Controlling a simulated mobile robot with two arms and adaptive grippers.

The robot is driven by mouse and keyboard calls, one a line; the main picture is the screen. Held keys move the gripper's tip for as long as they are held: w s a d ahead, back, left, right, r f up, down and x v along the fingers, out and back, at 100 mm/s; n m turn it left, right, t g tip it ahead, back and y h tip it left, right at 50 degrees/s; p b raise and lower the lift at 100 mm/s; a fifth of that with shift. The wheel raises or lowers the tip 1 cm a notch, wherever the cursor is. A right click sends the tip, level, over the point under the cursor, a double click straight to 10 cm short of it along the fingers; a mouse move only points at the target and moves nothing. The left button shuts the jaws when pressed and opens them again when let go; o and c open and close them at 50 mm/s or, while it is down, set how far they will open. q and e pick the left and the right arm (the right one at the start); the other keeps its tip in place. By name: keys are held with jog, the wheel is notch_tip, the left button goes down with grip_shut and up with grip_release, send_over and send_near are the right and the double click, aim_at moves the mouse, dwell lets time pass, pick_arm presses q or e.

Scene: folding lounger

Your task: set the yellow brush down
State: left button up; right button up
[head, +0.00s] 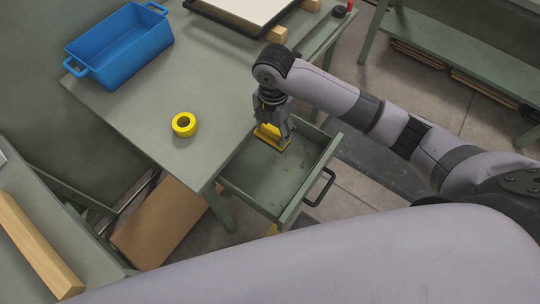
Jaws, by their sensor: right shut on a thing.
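The yellow brush (271,137) is at the back of an open green drawer (262,172), under my right gripper (272,122). My right gripper points down and is shut on the brush. Part of the brush is hidden by the fingers. I cannot tell whether the brush touches the drawer floor. My left gripper is not in view.
A green table (125,118) holds a blue crate (128,55) and a yellow tape roll (184,124). The drawer's front has a black handle (320,187). A wooden bar (38,247) lies at the lower left. The drawer floor in front of the brush is clear.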

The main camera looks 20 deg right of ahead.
notch_tip(320, 180, down, 11)
jog(key=shift+f, duration=0.2)
notch_tip(320, 180, down, 4)
jog(key=shift+f, duration=0.1)
jog(key=shift+f, duration=0.15)
jog(key=o, duration=1.1)
